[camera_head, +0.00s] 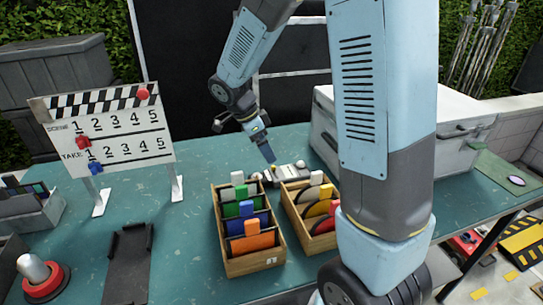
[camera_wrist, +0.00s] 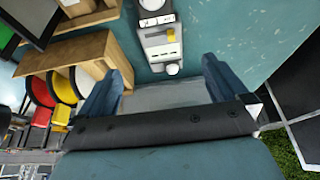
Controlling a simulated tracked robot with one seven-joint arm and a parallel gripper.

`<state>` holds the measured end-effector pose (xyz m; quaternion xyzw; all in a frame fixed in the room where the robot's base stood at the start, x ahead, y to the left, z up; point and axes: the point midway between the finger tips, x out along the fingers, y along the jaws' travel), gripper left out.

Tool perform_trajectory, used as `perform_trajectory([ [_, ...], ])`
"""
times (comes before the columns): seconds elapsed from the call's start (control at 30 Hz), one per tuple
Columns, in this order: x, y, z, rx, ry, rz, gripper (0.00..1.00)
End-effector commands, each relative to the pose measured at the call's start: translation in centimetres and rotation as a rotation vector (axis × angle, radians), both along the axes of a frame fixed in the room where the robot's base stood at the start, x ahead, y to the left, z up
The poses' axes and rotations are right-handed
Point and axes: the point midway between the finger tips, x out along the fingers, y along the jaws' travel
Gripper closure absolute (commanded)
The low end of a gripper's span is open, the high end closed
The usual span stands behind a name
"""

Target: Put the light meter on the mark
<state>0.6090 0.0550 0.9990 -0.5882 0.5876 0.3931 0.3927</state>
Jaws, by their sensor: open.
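A small grey and white device with a round knob, which looks like the light meter (camera_head: 290,173), lies on the teal table behind the wooden filter boxes. In the wrist view the light meter (camera_wrist: 160,40) shows its white round parts and a yellow patch, ahead of my fingertips. My gripper (camera_head: 270,156) points down close to it, at its left in the head view. In the wrist view my gripper (camera_wrist: 160,82) is open, with its two blue fingers apart and nothing between them. I cannot tell for certain which spot is the mark; a green pad with a pale oval (camera_head: 515,180) lies at the right.
Two wooden boxes of coloured cards, the left box (camera_head: 256,266) and the right box (camera_head: 312,245), stand just in front. A clapperboard (camera_head: 105,130), a black tray (camera_head: 128,265) and a red button (camera_head: 42,280) are at left. A grey case (camera_head: 460,125) stands behind my arm.

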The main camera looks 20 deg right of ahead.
Motion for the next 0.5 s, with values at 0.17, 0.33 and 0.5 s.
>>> perform_trajectory([
  [0.17,-0.1,0.4,1.2,0.001,0.0,0.002,0.0],
  [0.33,-0.9,0.0,2.8,0.023,0.008,0.065,0.0],
  [0.5,-3.0,-1.2,5.6,0.066,0.026,0.219,0.0],
])
